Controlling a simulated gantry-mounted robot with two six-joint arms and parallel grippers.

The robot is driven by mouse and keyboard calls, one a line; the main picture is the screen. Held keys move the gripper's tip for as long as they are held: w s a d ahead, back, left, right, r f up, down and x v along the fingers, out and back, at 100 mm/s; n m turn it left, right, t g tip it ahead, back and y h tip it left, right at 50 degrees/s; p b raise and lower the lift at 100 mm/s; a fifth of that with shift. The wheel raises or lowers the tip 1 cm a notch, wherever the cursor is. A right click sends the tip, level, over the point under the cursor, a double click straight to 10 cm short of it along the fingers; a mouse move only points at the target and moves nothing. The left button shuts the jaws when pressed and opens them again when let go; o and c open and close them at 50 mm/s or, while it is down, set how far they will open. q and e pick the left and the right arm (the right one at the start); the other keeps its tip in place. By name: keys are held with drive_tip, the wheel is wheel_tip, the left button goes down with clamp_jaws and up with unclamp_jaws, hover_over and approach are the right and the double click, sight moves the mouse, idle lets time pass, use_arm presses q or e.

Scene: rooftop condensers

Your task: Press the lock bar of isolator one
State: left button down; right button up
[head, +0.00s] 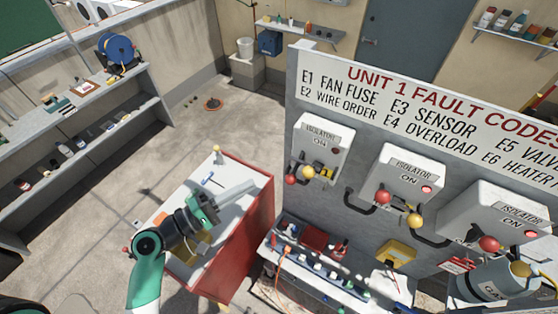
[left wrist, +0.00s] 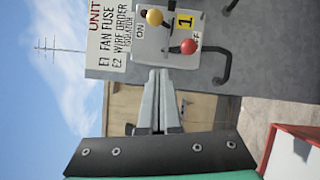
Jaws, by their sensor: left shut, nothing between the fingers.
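Isolator one (head: 325,133) is the leftmost grey box on the panel, with a red knob (head: 290,179) and a yellow knob (head: 309,172) at its lower edge. In the left wrist view, the box shows sideways with a yellow "1" label (left wrist: 185,22), a yellow knob (left wrist: 154,17), a red knob (left wrist: 188,46) and a black bent bar (left wrist: 222,68). I cannot tell which part is the lock bar. My left gripper (head: 254,185) is shut and empty, left of the box and apart from it; its fingers (left wrist: 159,73) point toward the panel. My right gripper is not in view.
Two more isolators (head: 408,172) (head: 508,212) are along the panel to the right. A red cabinet (head: 245,225) with a white top is below my left arm. A cluttered bench (head: 335,290) stands below the panel. Floor (head: 100,220) is open at left.

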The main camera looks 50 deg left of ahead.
use_arm(q)
drive_tip(key=shift+a+r, duration=0.1)
drive_tip(key=shift+a, duration=0.1)
drive_tip(key=w+d+r+b, duration=0.1)
drive_tip(key=w+d+b, duration=0.2)
drive_tip(key=w, duration=0.7)
drive_tip(key=shift+w+d+b, duration=0.35)
drive_tip(key=shift+d+b, duration=0.05)
drive_tip(key=shift+d, duration=0.2)
drive_tip(key=shift+r, duration=0.1)
